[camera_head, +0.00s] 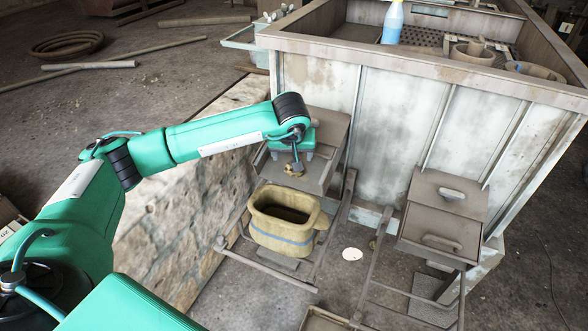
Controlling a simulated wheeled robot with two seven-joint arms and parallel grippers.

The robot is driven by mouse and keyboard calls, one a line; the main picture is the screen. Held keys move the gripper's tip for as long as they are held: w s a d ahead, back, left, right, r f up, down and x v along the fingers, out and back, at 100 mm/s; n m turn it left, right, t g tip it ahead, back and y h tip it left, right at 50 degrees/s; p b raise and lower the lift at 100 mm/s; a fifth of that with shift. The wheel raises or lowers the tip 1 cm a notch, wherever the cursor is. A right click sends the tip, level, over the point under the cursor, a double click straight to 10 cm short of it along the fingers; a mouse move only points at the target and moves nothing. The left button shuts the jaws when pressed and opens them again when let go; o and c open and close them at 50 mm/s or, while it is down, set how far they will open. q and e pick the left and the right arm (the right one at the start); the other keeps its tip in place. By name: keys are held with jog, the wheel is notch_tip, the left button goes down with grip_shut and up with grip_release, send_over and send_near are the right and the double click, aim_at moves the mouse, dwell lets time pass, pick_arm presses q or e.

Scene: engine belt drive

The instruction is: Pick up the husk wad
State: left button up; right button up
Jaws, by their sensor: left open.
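A small tan-brown lump, which looks like the husk wad (291,171), lies on a brown metal ledge against the pale panelled wall of the large bin. My left gripper (297,164) points down over the ledge, right at the lump. Its jaws are open. The gripper body covers part of the view there, and I cannot tell whether the fingers touch the lump. My right gripper is not in view.
A yellowish bucket (283,238) with a blue band stands just in front of the ledge. A brown lidded box (442,215) is to the right. A white disc (352,254) lies on the floor. The bin's rim (420,66) rises behind, with a blue bottle (392,22) inside.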

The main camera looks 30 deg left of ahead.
aim_at(293, 173)
pick_arm(q)
jog(key=x, duration=0.3)
jog(key=shift+w+d+f, duration=0.1)
jog(key=shift+f, duration=0.15)
jog(key=x, duration=0.4)
jog(key=shift+w+f+p, duration=0.2)
jog(key=shift+p, duration=0.2)
jog(key=c, duration=1)
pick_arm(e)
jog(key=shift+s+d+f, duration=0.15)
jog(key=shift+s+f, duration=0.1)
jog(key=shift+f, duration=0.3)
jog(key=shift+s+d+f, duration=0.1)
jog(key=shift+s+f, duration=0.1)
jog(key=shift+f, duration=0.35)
